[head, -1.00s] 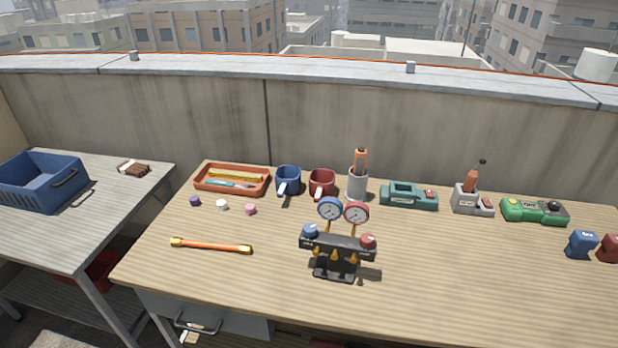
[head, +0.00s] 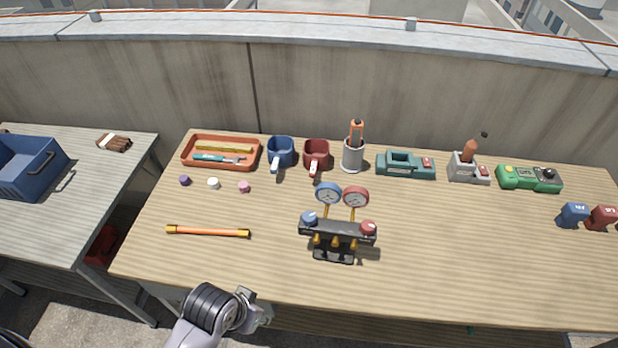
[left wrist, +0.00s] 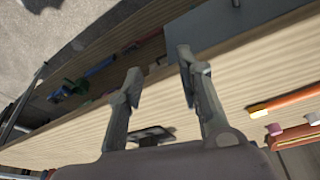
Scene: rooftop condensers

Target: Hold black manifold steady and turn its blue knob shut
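The black manifold (head: 338,231) stands upright on the wooden workbench in the head view. Its blue knob (head: 309,218) is on the left end and its red knob (head: 368,227) on the right end. A blue gauge (head: 328,194) and a red gauge (head: 355,197) rise above it. My left gripper (head: 262,308) is at the bench's front edge, to the left of and nearer than the manifold, not touching it. In the left wrist view its two fingers (left wrist: 160,72) are apart with nothing held between them. My right gripper is not in view.
An orange bar (head: 208,231) and small caps (head: 213,183) lie left of the manifold. Behind are an orange tray (head: 184,163), blue mug (head: 281,152), red mug (head: 316,154) and grey cup (head: 353,157).

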